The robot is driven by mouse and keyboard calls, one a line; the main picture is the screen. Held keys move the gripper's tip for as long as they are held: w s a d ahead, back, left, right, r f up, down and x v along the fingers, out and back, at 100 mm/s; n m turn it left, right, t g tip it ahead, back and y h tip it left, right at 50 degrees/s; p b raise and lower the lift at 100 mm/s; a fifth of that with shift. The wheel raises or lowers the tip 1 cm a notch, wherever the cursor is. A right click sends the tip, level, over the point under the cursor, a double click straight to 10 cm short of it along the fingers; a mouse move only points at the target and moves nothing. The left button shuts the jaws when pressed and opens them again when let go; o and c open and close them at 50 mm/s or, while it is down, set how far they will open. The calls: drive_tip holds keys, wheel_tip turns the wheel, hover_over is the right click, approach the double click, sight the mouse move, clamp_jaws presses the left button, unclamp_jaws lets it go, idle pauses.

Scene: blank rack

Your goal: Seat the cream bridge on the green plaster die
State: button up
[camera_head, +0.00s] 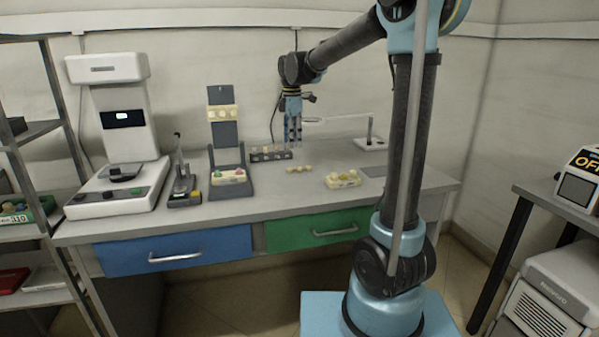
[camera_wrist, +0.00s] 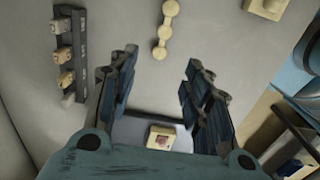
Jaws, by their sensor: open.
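The cream bridge (camera_head: 299,169) lies on the bench as a short row of rounded lobes; it also shows at the top middle of the wrist view (camera_wrist: 165,30). My gripper (camera_head: 293,140) points down above the bench, open and empty, behind and above the bridge; in the wrist view its fingers (camera_wrist: 160,95) are spread apart, with the bridge beyond them. A cream block with red and green marks (camera_head: 228,177) sits in a dark upright stand to the left. A cream die (camera_head: 343,180) sits to the right, partly visible in the wrist view (camera_wrist: 265,7). No wholly green die is clear.
A dark rack (camera_head: 270,154) holding several small blanks stands behind the bridge; it is at left in the wrist view (camera_wrist: 80,45). The dark stand (camera_head: 226,135) rises left of my gripper. A thin-armed stand (camera_head: 370,142) is at right. Bare bench surrounds the bridge.

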hover_over(299, 169)
drive_tip(key=a, duration=0.2)
drive_tip(key=f, duration=0.5)
drive_tip(key=shift+w+a, duration=0.15)
drive_tip(key=shift+w, duration=0.2)
drive_tip(key=shift+d+f, duration=0.15)
drive_tip(key=shift+f, duration=1.25)
drive_tip(key=shift+d+f, duration=0.15)
drive_tip(key=shift+f, duration=1.2)
drive_tip(key=shift+c, duration=0.6)
drive_tip(key=c, duration=0.9)
